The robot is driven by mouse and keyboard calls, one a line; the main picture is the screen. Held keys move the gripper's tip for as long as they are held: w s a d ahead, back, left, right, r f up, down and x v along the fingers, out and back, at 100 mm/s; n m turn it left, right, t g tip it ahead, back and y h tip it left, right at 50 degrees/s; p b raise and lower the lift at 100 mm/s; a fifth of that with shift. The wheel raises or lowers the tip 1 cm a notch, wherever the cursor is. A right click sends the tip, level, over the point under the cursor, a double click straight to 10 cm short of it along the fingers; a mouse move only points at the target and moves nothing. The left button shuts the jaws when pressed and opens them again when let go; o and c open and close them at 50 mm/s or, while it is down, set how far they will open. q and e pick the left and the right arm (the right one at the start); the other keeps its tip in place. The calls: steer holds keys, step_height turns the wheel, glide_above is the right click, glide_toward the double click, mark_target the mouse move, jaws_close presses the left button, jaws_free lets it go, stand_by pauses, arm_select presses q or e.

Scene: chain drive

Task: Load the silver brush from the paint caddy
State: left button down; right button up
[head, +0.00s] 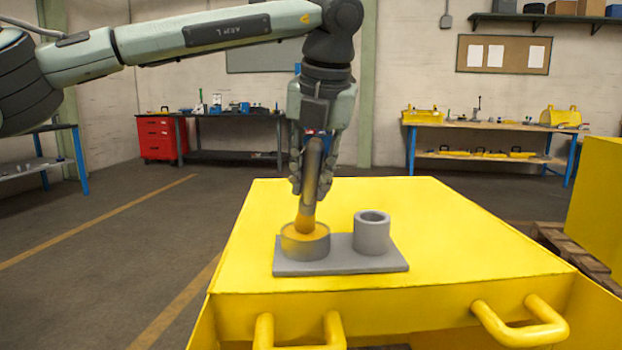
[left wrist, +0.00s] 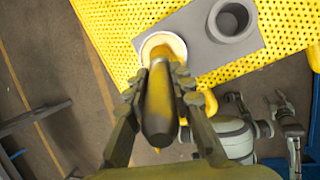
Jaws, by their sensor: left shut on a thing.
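The paint caddy (head: 345,262) is a grey plate on the yellow top, with a paint cup (head: 306,246) at its left and an empty grey tube holder (head: 371,236) at its right. My left gripper (head: 304,185) points down over the cup and is shut on the brush (head: 314,172). The brush has a dark handle and a yellow-orange lower end. It leans slightly, and its lower end is in the cup, at the orange-yellow paint. How deep is hidden. In the left wrist view the brush (left wrist: 159,105) lies between the two fingers, over the cup (left wrist: 163,46).
The yellow top (head: 450,230) is clear around the caddy. Two yellow handles (head: 520,320) stick out at its front edge. Workbenches (head: 490,125) and a red drawer cabinet (head: 160,138) stand far back. Parts of my own body show at lower right in the wrist view; the right jaws are unclear.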

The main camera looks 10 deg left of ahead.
arm_select(q)
steer(key=shift+r+p, duration=2.25)
steer(key=shift+r, duration=1.2)
